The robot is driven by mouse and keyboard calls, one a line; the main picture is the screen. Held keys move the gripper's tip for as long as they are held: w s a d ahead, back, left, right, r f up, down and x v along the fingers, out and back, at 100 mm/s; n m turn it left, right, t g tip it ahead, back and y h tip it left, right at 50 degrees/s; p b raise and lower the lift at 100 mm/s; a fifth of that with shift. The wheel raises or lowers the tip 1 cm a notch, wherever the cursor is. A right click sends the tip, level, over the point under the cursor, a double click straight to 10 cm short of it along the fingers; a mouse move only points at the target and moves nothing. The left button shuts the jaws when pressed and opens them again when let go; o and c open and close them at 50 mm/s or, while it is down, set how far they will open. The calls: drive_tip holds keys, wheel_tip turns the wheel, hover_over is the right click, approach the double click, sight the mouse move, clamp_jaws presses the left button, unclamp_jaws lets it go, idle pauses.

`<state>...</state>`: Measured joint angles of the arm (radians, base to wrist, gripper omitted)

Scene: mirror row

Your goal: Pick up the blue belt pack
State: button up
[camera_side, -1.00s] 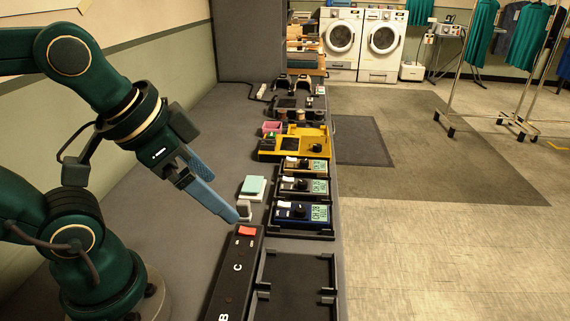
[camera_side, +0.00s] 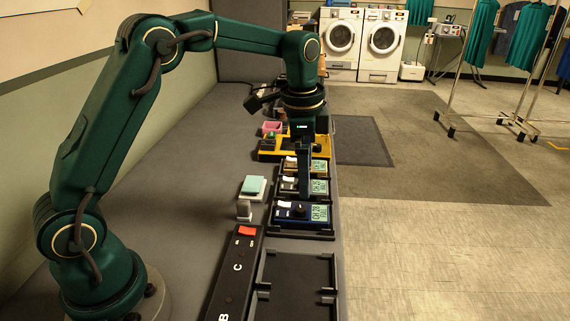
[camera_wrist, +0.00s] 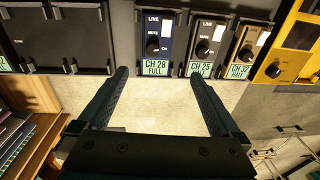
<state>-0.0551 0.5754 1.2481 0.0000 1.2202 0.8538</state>
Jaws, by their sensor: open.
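The blue belt pack (camera_side: 287,213) is the nearest of a row of three packs in the side view. In the wrist view the blue belt pack (camera_wrist: 169,46) has a screen reading "CH 28 FULL". My gripper (camera_side: 304,194) is open and empty, pointing down over the row in the side view. Its fingers hide part of the grey and blue packs there. In the wrist view my gripper (camera_wrist: 159,75) has its fingertips apart, just below the blue pack's screen end in the picture. I cannot tell its exact height above the pack.
A grey pack (camera_wrist: 207,41) and a tan pack (camera_wrist: 244,48) stand beside the blue one. A yellow unit (camera_side: 266,153) lies past them. An empty black tray (camera_side: 297,280) is nearer the camera, next to a strip (camera_side: 236,272) with a red switch.

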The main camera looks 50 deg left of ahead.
sight(302, 206)
drive_tip(key=shift+g, duration=0.6)
wheel_tip(302, 206, down, 9)
drive_tip(key=shift+s+a+f, duration=0.1)
drive_tip(key=shift+a, duration=0.05)
drive_tip(key=shift+c, duration=0.3)
drive_tip(key=c, duration=1.5)
